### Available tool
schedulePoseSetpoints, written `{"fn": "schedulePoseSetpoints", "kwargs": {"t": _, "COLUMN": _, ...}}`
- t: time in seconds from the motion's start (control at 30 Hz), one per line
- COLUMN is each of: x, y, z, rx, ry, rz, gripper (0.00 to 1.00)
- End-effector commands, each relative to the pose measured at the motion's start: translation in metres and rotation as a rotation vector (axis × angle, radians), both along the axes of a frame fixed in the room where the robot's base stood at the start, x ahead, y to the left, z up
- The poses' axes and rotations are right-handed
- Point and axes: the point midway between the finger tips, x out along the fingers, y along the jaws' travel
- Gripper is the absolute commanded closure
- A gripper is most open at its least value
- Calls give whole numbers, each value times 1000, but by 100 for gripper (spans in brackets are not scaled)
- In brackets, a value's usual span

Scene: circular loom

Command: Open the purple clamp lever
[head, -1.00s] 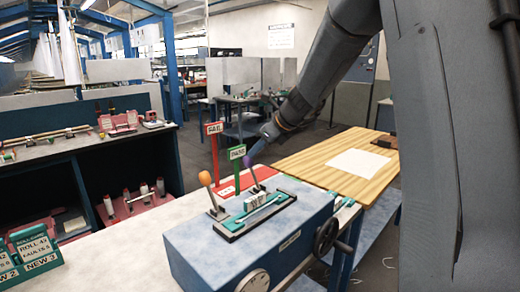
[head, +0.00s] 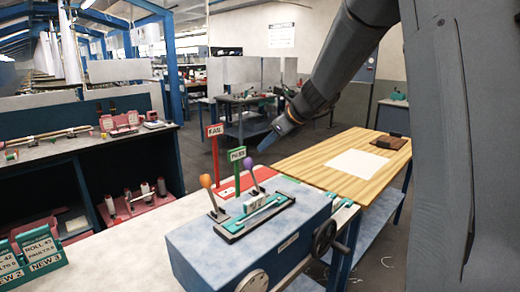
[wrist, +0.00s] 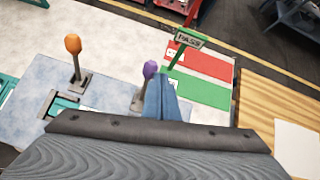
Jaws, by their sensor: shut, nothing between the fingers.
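The purple clamp lever (head: 249,163) stands nearly upright at the far end of the clamp fixture on the blue machine box (head: 250,234). It shows in the wrist view (wrist: 150,70) just left of my fingers, its lower part partly hidden by them. My gripper (head: 263,147) is shut and empty. In the head view it is above and to the right of the purple knob, with a visible gap. Its blue fingers also show in the wrist view (wrist: 160,88). The orange lever (head: 207,183) stands at the near end of the fixture, leaning slightly left.
A green PASS sign (head: 237,155) and a red FAIL sign (head: 214,131) stand on posts behind the fixture. A handwheel (head: 325,237) is on the box's right side. A wooden table (head: 310,159) with a white sheet (head: 356,163) lies to the right.

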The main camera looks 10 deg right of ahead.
Motion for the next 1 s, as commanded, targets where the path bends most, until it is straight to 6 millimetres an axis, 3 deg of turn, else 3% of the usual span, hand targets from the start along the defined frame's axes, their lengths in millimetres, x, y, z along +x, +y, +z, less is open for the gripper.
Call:
{"fn": "schedulePoseSetpoints", "kwargs": {"t": 0.2, "x": 15, "y": 2, "z": 44, "rx": -3, "ry": -6, "rz": -2, "gripper": 100}}
{"fn": "schedulePoseSetpoints", "kwargs": {"t": 0.43, "x": 23, "y": 7, "z": 74, "rx": -2, "ry": -2, "rz": -1, "gripper": 100}}
{"fn": "schedulePoseSetpoints", "kwargs": {"t": 1.0, "x": 24, "y": 10, "z": 82, "rx": -3, "ry": 1, "rz": 1, "gripper": 100}}
